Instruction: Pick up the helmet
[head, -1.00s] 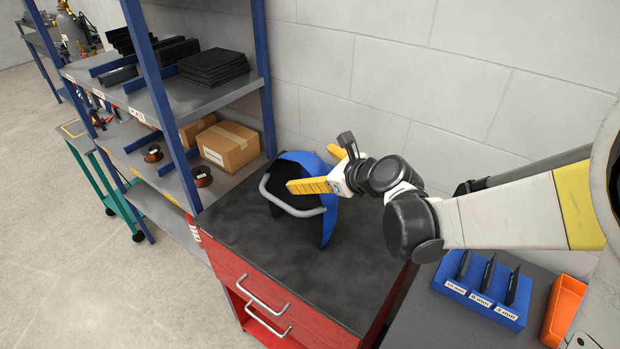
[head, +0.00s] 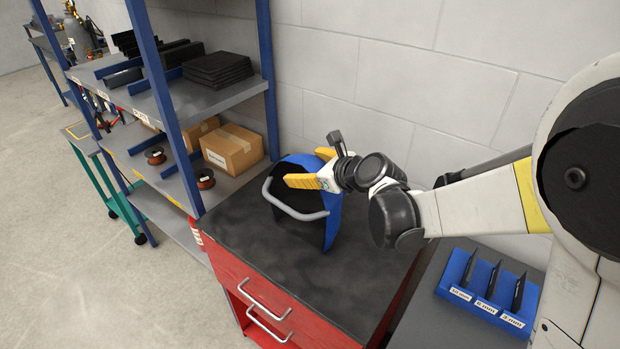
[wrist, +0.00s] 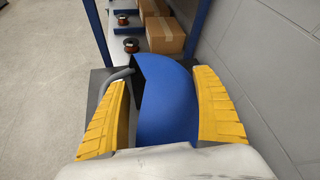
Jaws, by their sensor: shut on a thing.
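The helmet is a blue shell (head: 333,219) with a dark inside and a grey bar across its open front. It is on or just above the black top of the red drawer cabinet (head: 230,226); I cannot tell whether it touches. My gripper (head: 306,168) is at the helmet's upper part, with one yellow finger in front of the opening and the other behind the shell. In the wrist view the blue shell (wrist: 166,105) lies between the two yellow fingers of my gripper (wrist: 165,110). The gripper is shut on the helmet. The contact points are partly hidden.
A blue-framed shelf (head: 168,115) with a cardboard box (head: 232,148) and wire spools stands left of the cabinet. A block wall (head: 400,70) is close behind. A blue labelled holder (head: 487,290) sits at the right. Open floor lies at the left.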

